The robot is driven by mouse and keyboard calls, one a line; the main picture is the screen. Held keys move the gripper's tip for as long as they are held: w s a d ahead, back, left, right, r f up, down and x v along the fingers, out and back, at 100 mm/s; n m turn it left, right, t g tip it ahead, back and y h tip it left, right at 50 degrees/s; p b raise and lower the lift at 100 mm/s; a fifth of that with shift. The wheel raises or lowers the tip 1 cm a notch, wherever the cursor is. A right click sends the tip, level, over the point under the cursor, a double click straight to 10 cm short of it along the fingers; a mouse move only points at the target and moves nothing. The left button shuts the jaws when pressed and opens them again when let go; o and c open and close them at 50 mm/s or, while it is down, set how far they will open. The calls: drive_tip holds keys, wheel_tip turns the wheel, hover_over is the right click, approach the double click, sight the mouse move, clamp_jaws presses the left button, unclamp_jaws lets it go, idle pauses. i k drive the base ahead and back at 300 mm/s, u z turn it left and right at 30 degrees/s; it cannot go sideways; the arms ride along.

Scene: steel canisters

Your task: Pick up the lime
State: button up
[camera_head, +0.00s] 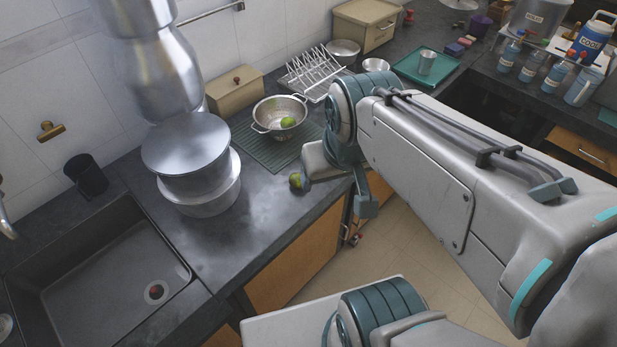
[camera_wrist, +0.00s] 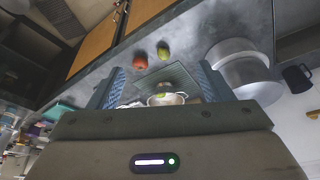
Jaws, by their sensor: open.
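A bright green round fruit, which looks like the lime (camera_head: 288,122), lies inside the steel colander (camera_head: 262,127) on a ribbed mat. In the wrist view the lime (camera_wrist: 160,95) shows small in the colander (camera_wrist: 180,99), beyond and between my fingers. A second, yellowish-green fruit (camera_head: 296,181) lies on the bare counter by my gripper; I cannot tell its kind for sure. It also shows in the wrist view (camera_wrist: 163,50), beside a red fruit (camera_wrist: 140,61). My gripper (camera_wrist: 161,78) is open and empty, above the counter. In the head view my arm partly hides it and the red fruit.
A large steel pot (camera_head: 187,155) stands left of the colander, with a sink (camera_head: 95,265) farther left. Behind are a tan box (camera_head: 235,90) and a wire rack (camera_head: 314,72). The ribbed mat (camera_head: 262,150) is mostly clear in front of the colander.

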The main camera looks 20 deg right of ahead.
sight(294, 180)
drive_tip(key=z, duration=1.15)
drive_tip(key=i, duration=0.5)
drive_tip(key=u, duration=1.55)
